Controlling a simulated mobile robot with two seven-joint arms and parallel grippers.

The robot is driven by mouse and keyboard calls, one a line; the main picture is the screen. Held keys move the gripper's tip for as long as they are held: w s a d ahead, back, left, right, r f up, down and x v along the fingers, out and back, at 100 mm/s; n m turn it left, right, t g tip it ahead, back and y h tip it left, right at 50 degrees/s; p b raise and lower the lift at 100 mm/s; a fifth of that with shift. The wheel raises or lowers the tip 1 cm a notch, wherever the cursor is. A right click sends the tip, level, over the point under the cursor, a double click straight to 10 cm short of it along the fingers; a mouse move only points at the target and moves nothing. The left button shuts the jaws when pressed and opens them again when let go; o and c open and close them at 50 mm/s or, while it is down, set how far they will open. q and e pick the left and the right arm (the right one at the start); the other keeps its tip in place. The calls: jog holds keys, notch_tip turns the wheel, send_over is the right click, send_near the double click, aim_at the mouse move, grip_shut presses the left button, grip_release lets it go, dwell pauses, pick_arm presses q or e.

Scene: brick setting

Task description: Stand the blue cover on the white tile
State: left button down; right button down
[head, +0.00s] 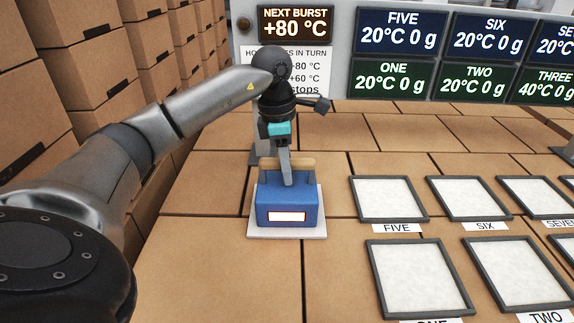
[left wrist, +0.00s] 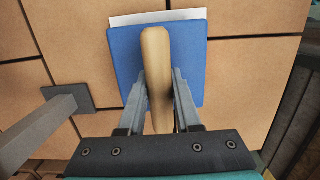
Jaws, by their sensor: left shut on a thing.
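The blue cover (head: 288,208) is a box-like piece with a light wooden handle bar on top and a pale label on its front. It is upright on the white tile (head: 287,231), whose rim shows around its base; whether it rests fully on it I cannot tell. My left gripper (head: 287,178) reaches down from above and is shut on the cover's handle. In the left wrist view the handle (left wrist: 156,75) lies between the two fingers, above the blue top (left wrist: 125,50), and a strip of the white tile (left wrist: 150,17) shows beyond it. My right gripper is not in view.
Framed white pads, including FIVE (head: 386,198), SIX (head: 467,197) and ONE (head: 418,277), lie to the right on the brown tiled surface. A display board (head: 450,50) stands behind. A sign reads NEXT BURST +80 °C (head: 291,22). Stacked boxes (head: 90,60) line the left.

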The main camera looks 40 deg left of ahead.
pick_arm(q)
jog(key=c, duration=1)
grip_release()
jog(key=o, duration=0.4)
jog(key=r, duration=0.4)
jog(key=r+p, duration=0.1)
jog(key=r, duration=0.3)
jog(key=s+a+r, duration=0.1)
jog(key=r, duration=0.3)
jog(key=shift+r+p, duration=0.15)
jog(key=shift+p, duration=0.15)
